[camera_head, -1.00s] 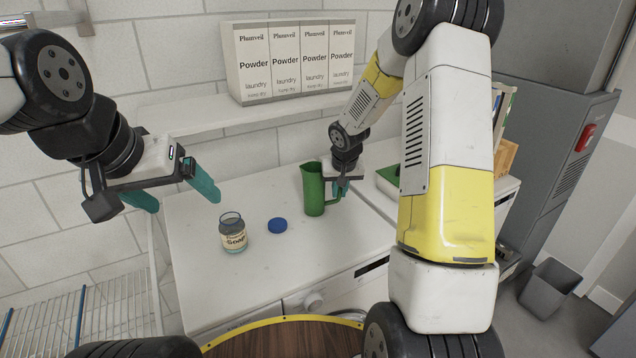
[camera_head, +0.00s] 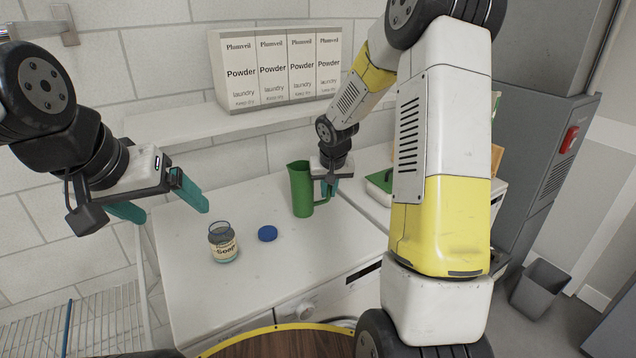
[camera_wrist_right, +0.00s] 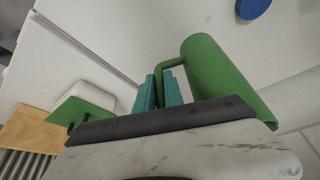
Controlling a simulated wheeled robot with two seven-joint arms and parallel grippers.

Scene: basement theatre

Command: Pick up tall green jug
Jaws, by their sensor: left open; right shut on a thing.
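The tall green jug (camera_head: 300,190) stands upright, or nearly so, on the white machine top; I cannot tell whether its base touches the surface. My right gripper (camera_head: 329,188) is at the jug's right side, shut on its handle. In the right wrist view the teal fingers (camera_wrist_right: 159,92) close on the handle of the green jug (camera_wrist_right: 221,75), whose body lies to the right of them. My left gripper (camera_head: 160,203) is open and empty, in the air at the left, well away from the jug.
An open soap jar (camera_head: 223,247) and a blue lid (camera_head: 268,233) are on the white top (camera_head: 270,270), left of the jug. Powder boxes (camera_head: 275,70) stand on the shelf (camera_head: 180,122) above. A green-and-white container (camera_head: 380,182) is to the right. A wire rack (camera_head: 105,315) is at lower left.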

